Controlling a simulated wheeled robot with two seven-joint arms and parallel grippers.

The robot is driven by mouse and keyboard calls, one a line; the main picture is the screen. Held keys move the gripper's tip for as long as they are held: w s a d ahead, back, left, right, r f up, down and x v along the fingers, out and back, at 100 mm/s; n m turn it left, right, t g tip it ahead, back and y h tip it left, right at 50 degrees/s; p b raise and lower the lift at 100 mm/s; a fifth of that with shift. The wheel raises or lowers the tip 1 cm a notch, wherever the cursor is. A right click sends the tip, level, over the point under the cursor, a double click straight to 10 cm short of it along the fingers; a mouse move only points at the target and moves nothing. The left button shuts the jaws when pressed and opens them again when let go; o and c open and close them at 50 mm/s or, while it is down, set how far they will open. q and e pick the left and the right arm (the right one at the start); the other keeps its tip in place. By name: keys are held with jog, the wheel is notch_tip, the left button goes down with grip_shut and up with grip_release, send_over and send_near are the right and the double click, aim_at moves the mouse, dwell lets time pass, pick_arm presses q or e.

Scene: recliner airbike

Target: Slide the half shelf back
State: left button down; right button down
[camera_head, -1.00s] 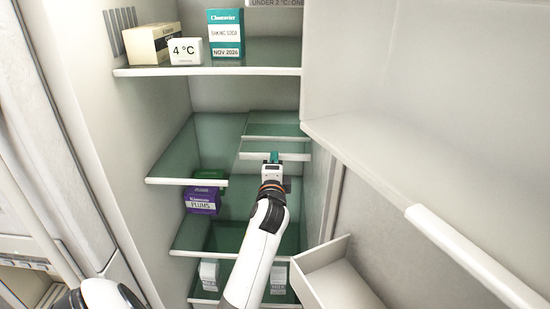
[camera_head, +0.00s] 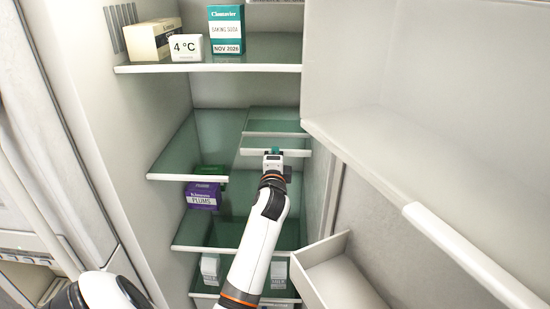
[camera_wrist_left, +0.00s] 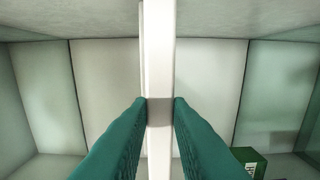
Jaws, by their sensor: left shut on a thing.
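The half shelf (camera_head: 289,143) is a green glass panel with a white front edge, on the right side of the fridge at middle height. My left gripper (camera_head: 273,154) is at that front edge, its arm reaching in from below. In the left wrist view the white edge (camera_wrist_left: 159,70) runs upright between the two green fingers (camera_wrist_left: 160,112), which are shut on it. The fingers hide part of the edge in the head view. My right gripper is not in view.
Left of the half shelf is a glass shelf (camera_head: 187,178) with a purple plums box (camera_head: 202,195) below its front. An upper shelf (camera_head: 210,68) holds several boxes. A lower shelf (camera_head: 198,249) and an open bin (camera_head: 335,275) are below. The open door (camera_head: 440,130) is at right.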

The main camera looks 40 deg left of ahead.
pick_arm(q)
jog(key=x, duration=0.4)
jog(key=shift+b, duration=0.3)
jog(key=shift+w+a+f, duration=0.1)
jog(key=shift+w+a, duration=0.1)
jog(key=shift+w, duration=0.1)
jog(key=shift+s, duration=0.1)
jog(key=c, duration=1.3)
grip_release()
jog(key=shift+s+d, duration=0.4)
jog(key=b+v, duration=0.2)
jog(key=v, duration=0.9)
jog(key=shift+w+b, duration=0.1)
jog(key=shift+b, duration=0.3)
